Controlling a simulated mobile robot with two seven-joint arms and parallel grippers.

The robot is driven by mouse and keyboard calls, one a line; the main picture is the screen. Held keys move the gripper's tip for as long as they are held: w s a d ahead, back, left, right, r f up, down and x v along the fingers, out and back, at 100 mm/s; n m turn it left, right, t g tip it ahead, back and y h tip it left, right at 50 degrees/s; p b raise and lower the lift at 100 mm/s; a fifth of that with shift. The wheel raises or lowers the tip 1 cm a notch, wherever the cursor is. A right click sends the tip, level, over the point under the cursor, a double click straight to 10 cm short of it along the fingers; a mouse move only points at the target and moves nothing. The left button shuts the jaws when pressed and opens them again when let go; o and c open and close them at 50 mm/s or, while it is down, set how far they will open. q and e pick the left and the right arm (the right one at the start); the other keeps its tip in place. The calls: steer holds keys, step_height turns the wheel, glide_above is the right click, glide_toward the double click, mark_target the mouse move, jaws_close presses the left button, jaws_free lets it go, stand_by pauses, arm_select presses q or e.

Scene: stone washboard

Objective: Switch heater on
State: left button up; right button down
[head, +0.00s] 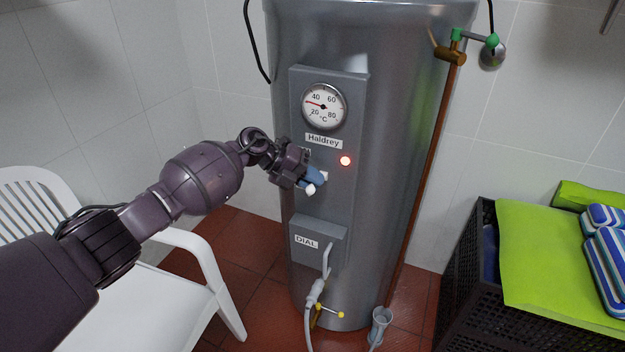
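The heater (401,120) is a tall grey metal tank in the middle of the head view. My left gripper (317,184) is at the panel, below the label and left of the lamp. White fingertips show there, close to the panel. The gripper hides the part of the panel behind it, so any switch there cannot be made out. Whether the fingers are open or shut is unclear. My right gripper is not in view.
A white plastic chair (165,305) stands at the left, under my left arm. A dark crate (470,260) with a green cushion (545,265) and striped cloths (610,260) stands at the right. A copper pipe (428,170) runs down the tank's right side. A hose (309,318) hangs below the panel.

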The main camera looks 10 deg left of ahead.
arm_select(q)
steer(key=o, duration=0.4)
steer(key=shift+s+d+f, duration=0.25)
steer(key=shift+s+f, duration=0.1)
steer(key=shift+f, duration=0.2)
steer(key=shift+o, duration=0.2)
steer(key=shift+s+a+r, duration=0.1)
steer(key=shift+r, duration=0.25)
steer(key=p+v, duration=0.1)
steer(key=v, duration=0.9)
steer(key=shift+a+r, duration=0.2)
steer(key=shift+a, duration=0.15)
